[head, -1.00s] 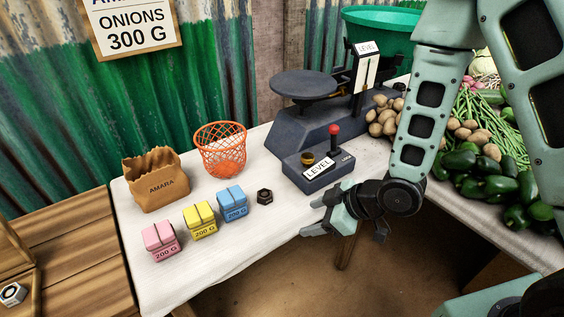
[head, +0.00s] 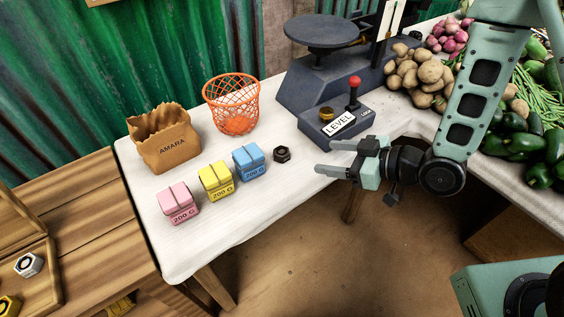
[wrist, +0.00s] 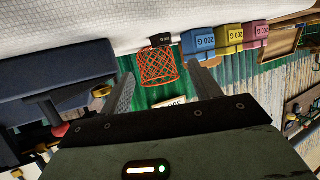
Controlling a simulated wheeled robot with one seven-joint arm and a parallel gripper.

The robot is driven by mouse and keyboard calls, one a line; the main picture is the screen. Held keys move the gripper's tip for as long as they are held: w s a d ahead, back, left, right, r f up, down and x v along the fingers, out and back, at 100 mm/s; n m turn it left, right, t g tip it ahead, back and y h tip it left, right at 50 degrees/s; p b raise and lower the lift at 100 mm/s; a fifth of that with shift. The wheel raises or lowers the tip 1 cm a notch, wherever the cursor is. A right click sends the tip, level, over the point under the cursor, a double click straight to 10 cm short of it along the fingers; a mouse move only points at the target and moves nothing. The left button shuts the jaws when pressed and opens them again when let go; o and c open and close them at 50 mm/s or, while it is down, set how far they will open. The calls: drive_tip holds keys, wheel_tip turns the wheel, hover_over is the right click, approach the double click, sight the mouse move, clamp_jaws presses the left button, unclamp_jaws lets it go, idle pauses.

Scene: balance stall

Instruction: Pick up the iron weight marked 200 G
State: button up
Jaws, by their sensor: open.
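The iron weight (head: 282,154) is a small dark hexagonal block with a hole in its top. It stands on the white-covered table, right of the blue packet. In the wrist view the dark weight (wrist: 161,40) shows a small pale mark on its side, too small to read surely. My gripper (head: 324,157) is open and empty, at the table's front edge to the right of the weight, with its fingers pointing toward it. A gap separates them. In the wrist view the weight lies beyond the fingertips of my gripper (wrist: 160,70), between their lines.
Blue (head: 249,161), yellow (head: 216,181) and pink (head: 178,203) packets marked 200 G stand left of the weight. An orange basket (head: 232,104) and brown AMARA bag (head: 165,142) are behind. The scale (head: 320,80) with its LEVEL box (head: 338,122) stands behind my gripper.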

approach(284, 152)
drive_tip(key=x, duration=0.3)
drive_tip(key=shift+w+a+f, duration=0.15)
drive_tip(key=shift+w+f, duration=0.1)
drive_tip(key=shift+w, duration=0.05)
drive_tip(key=shift+x, duration=2.75)
drive_tip(key=shift+s+a+r, duration=0.1)
drive_tip(key=shift+s+a, duration=0.05)
drive_tip(key=c, duration=1.2)
